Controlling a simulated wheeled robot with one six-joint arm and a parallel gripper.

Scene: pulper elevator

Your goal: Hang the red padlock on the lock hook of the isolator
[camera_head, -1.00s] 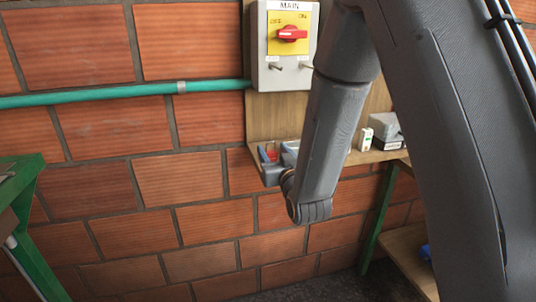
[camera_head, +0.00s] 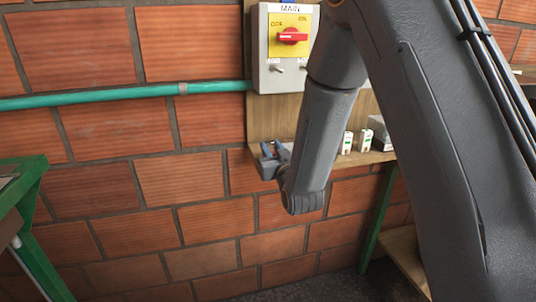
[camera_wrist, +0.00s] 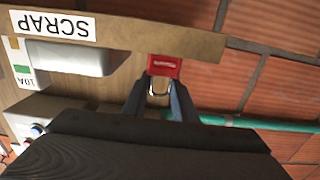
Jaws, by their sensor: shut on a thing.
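The red padlock (camera_wrist: 164,66) shows in the wrist view at the fingertips, its metal shackle (camera_wrist: 157,88) between the fingers. My gripper (camera_wrist: 159,90) is shut on it. In the head view my gripper (camera_head: 272,153) is at the left end of the wooden shelf, below the isolator; the padlock is hidden there. The isolator (camera_head: 262,60) is a grey box marked MAIN on the wall board, with a yellow plate and a red rotary handle (camera_head: 292,37). Two small metal parts stick out below the plate, at left (camera_head: 277,69) and right (camera_head: 303,69); I cannot tell which is the lock hook.
Small white breakers (camera_head: 347,143) and a grey box (camera_head: 382,132) stand on the shelf. A SCRAP label (camera_wrist: 53,25) and a pale bin (camera_wrist: 80,60) show in the wrist view. A green pipe (camera_head: 120,95) runs along the brick wall. A green-framed bench (camera_head: 30,178) stands at left.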

